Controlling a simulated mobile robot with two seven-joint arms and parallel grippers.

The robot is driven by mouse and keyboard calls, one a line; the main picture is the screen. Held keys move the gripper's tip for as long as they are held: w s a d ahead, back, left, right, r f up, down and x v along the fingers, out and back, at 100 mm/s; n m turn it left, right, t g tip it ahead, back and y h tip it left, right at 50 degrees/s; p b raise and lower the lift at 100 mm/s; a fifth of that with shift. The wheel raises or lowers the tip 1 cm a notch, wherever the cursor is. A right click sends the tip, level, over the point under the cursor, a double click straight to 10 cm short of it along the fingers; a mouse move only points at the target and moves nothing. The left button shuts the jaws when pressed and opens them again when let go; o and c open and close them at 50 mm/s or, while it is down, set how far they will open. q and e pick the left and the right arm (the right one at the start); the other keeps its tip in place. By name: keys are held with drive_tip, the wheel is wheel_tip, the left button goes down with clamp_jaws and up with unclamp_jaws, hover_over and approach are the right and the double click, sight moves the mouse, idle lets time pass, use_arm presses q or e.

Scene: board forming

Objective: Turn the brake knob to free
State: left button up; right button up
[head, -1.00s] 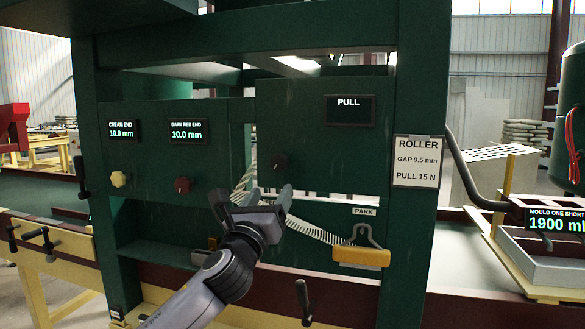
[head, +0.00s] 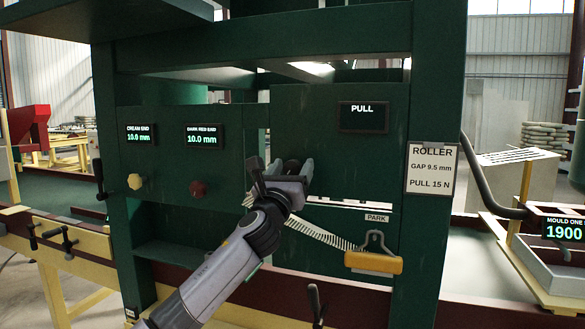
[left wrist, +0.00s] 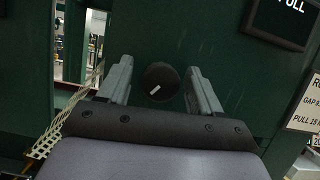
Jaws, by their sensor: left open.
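The brake knob looks to be the black round knob (left wrist: 161,82) on the green panel, with a short white mark slanting toward its lower left in the left wrist view. In the head view the knob (head: 292,166) is partly hidden by my left gripper (head: 283,168). My left gripper (left wrist: 161,86) is open, its two fingers on either side of the knob with a gap on each side. I cannot tell how far the fingertips are from the panel. No label for free shows. My right gripper is not in view.
A PULL display (head: 363,116) without a reading is above right. A cream knob (head: 135,181) and a dark red knob (head: 198,188) are left of the gripper.

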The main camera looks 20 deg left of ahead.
use_arm(q)
drive_tip(key=shift+w+r, duration=0.1)
drive_tip(key=shift+w, duration=0.1)
drive_tip(key=shift+c, duration=0.3)
drive_tip(key=c, duration=1)
drive_tip(key=shift+o, duration=0.2)
drive_tip(key=shift+n, duration=0.3)
